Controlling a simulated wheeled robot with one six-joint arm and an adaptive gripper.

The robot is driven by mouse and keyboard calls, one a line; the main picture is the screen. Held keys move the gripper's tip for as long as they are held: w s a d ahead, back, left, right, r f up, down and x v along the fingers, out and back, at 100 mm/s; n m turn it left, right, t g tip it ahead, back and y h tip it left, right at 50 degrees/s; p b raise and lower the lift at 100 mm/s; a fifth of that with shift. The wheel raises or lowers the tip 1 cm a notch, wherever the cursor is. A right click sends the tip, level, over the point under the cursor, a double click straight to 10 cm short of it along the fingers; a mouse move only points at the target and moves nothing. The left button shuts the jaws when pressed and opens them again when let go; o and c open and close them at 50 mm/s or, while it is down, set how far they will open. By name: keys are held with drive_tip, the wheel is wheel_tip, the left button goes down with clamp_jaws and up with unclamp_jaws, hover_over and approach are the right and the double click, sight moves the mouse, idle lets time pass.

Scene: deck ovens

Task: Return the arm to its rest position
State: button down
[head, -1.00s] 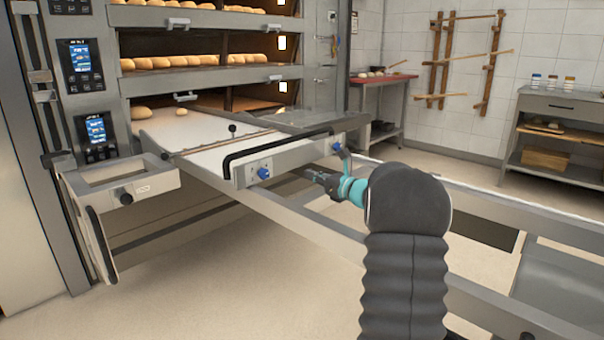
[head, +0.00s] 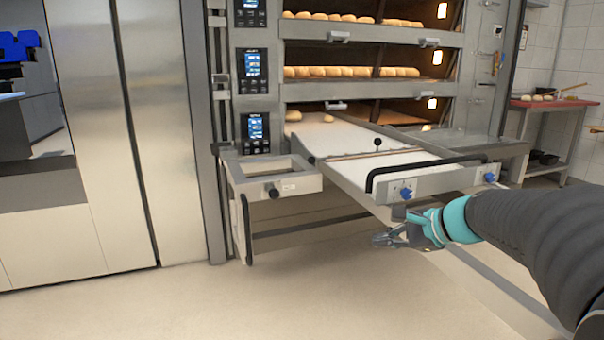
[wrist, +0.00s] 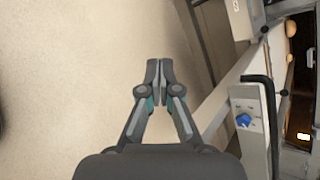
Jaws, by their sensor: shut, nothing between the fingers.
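My gripper (head: 378,240) is in front of and below the near end of the loader, at the right of centre in the head view. It is empty and apart from the loader. In the wrist view my gripper (wrist: 158,64) points over bare floor, with its fingertips close together. My dark sleeved arm (head: 545,235) reaches in from the right edge.
The loader (head: 395,162), with a white belt and black handle, extends from the deck oven (head: 375,38). Its blue knob (wrist: 243,120) shows close to my gripper in the wrist view. A grey side bracket (head: 275,178) juts out left. Floor (head: 250,300) in front is clear.

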drive_tip(key=s+a+f+n+g+h, duration=0.1)
drive_tip(key=s+a+n+h, duration=0.1)
drive_tip(key=s+n, duration=0.35)
drive_tip(key=s+a+f+n+g+h, duration=0.1)
drive_tip(key=s+a+n+g, duration=0.15)
drive_tip(key=s, duration=0.65)
drive_tip(key=s+d+f+n+h+p, duration=0.1)
drive_tip(key=s+n+h, duration=0.1)
drive_tip(key=s+n, duration=0.2)
drive_tip(key=s+d+f+n+t+h, duration=0.1)
drive_tip(key=s+d+f+n+h, duration=0.1)
drive_tip(key=s+n, duration=0.2)
drive_tip(key=s, duration=0.3)
drive_tip(key=shift+s+f+h+p, duration=0.3)
drive_tip(key=shift+s+p, duration=0.05)
